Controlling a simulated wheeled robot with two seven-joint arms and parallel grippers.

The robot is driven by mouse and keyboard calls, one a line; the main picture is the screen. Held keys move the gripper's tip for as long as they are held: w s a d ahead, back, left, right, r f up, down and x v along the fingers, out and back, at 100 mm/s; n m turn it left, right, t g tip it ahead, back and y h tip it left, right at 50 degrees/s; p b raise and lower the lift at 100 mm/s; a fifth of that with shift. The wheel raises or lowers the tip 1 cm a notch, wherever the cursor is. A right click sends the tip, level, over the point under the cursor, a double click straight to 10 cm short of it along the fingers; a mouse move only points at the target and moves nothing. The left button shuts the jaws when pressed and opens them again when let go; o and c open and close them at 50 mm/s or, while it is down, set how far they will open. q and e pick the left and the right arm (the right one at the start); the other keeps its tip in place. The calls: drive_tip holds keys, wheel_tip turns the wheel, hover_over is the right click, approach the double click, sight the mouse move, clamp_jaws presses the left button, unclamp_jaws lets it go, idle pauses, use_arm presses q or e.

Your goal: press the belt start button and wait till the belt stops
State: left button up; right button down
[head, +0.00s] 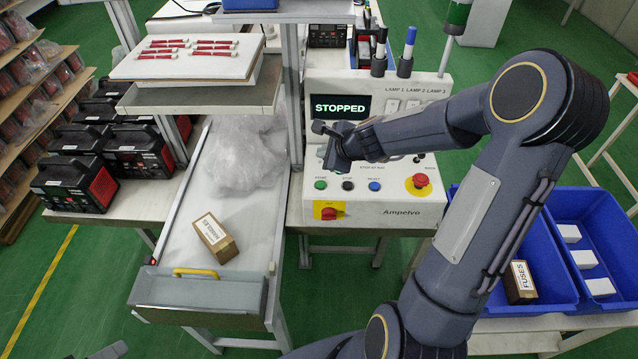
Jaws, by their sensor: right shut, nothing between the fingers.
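The control panel (400,212) marked Ampelvo stands at the centre; its screen (340,107) reads STOPPED. A green button (320,184), a black button (347,185) and a blue button (374,185) sit in a row; their small labels are hard to read. My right gripper (327,150) is shut and empty, above the green button in the picture; it appears apart from it. The belt (185,215) at left carries a clear plastic bag (238,155) and a labelled cardboard box (213,238). A grey part, perhaps of my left gripper (108,351), shows at the bottom edge.
A red emergency knob (419,182) and a red-yellow rotary switch (331,211) are on the panel. My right arm covers part of it. A grey tray (200,290) with a yellow handle closes the belt's near end. Blue bins (600,245) stand at right.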

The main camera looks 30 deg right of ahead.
drive_tip(key=b, duration=0.7)
hover_over(324, 186)
wheel_tip(324, 186, down, 8)
drive_tip(key=shift+r, duration=0.15)
drive_tip(key=shift+f+b, duration=0.55)
drive_tip(key=shift+b, duration=0.1)
drive_tip(key=shift+f, duration=0.1)
idle(0.9)
drive_tip(key=shift+f+b, duration=0.3)
drive_tip(key=shift+b, duration=0.15)
